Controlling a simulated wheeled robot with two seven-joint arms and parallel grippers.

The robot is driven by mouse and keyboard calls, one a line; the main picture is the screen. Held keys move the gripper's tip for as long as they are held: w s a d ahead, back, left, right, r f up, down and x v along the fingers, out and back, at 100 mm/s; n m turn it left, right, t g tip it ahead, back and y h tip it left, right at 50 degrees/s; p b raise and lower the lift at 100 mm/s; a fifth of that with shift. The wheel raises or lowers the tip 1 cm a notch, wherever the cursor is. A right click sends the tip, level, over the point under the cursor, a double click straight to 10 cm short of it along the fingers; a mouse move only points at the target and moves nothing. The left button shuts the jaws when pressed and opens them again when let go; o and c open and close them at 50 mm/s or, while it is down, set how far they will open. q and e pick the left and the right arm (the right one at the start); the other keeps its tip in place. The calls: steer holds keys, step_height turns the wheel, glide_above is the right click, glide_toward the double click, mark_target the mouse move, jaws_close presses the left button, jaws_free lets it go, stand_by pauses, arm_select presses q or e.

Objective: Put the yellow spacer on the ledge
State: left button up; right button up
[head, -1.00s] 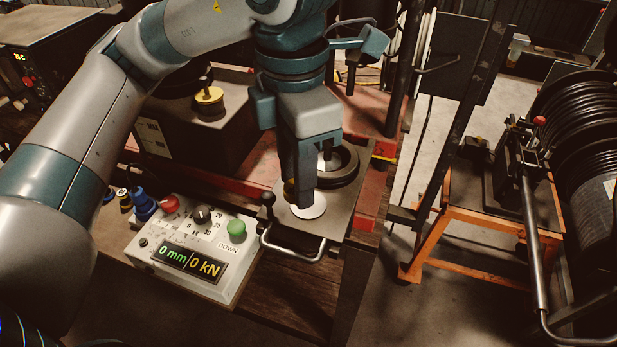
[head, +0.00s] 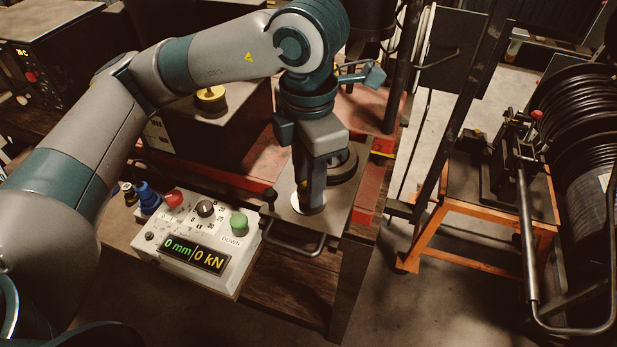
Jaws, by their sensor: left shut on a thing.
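My left gripper (head: 309,200) reaches down, away from the spacer, over a grey metal plate (head: 338,216) at the front of the bench. Its fingers are shut at a white disc (head: 312,210) on that plate. The fingers hide most of the disc and whatever part of it they grip. My right gripper is out of view.
A dark ring (head: 344,167) lies on the plate beside my gripper. The control box (head: 205,238) with red and green buttons reads 0 mm and 0 kN. A bent bar handle (head: 295,250) sticks out in front of the plate. An orange stand (head: 427,230) and hose reels are at right.

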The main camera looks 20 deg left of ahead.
arm_select(q)
steer(key=shift+f, duration=0.55)
steer(key=shift+f, duration=0.2)
steer(key=o, duration=1.1)
steer(key=shift+o, duration=0.2)
steer(key=shift+r, duration=0.1)
